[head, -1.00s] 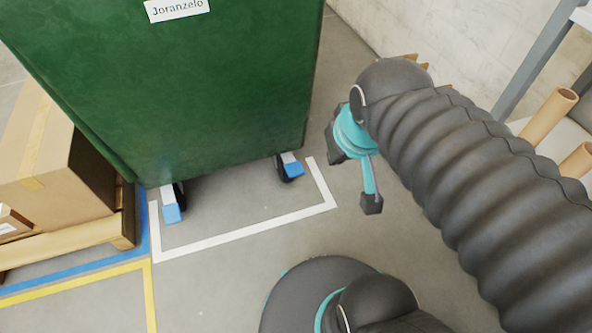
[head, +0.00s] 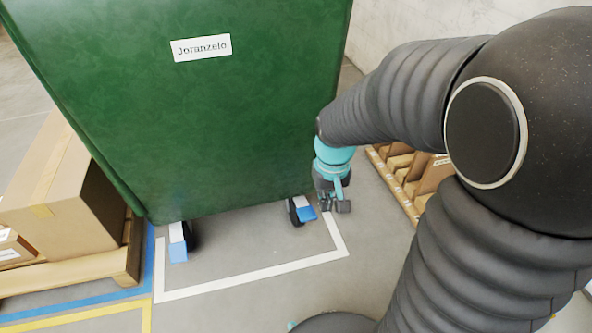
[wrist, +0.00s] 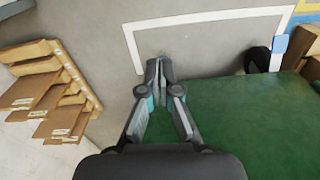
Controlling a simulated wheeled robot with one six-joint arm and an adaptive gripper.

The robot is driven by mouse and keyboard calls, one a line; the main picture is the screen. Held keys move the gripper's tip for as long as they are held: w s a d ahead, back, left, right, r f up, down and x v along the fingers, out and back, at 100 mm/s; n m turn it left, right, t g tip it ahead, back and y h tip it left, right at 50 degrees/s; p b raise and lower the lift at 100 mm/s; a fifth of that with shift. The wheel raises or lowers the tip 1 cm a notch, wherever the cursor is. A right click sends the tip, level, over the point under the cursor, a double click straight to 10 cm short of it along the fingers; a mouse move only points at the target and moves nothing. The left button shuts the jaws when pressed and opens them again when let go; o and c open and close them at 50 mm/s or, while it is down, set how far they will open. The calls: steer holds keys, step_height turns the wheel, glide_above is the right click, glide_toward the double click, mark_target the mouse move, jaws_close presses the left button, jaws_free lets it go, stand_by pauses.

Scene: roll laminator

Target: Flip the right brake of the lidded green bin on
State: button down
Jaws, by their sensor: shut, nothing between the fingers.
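The green bin (head: 230,120) bears a white label reading "Joranzelo"; its lid is out of view. The right brake (head: 307,214) is a blue pedal on a pale lever at the bin's lower right caster. The left brake (head: 178,252) is a like pedal at the lower left; it shows in the wrist view (wrist: 281,43) beside a black wheel. My gripper (head: 335,206) is low, just right of the right brake; I cannot tell whether they touch.
A wooden pallet with brown boards (head: 410,180) stands right of my gripper. A cardboard box (head: 60,185) on a pallet stands left of the bin. White floor tape (head: 250,267) outlines the bin's place. The floor in front of the brakes is clear.

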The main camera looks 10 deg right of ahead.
steer(key=w+f, duration=1.1)
steer(key=f, duration=0.1)
steer(key=n+t, duration=0.1)
steer(key=t, duration=0.1)
glide_above(306, 213)
steer(key=s, duration=0.2)
steer(key=shift+d+r+b, duration=0.1)
steer(key=shift+r+b, duration=0.2)
steer(key=shift+b, duration=0.15)
steer(key=shift+f, duration=0.1)
steer(key=x, duration=0.4)
steer(key=s+b+x, duration=0.1)
steer(key=x, duration=0.7)
steer(key=shift+s+f, duration=0.15)
steer(key=shift+f, duration=0.15)
steer(key=shift+s+f+b, duration=0.1)
steer(key=shift+f+b, duration=0.25)
steer(key=shift+f, duration=0.25)
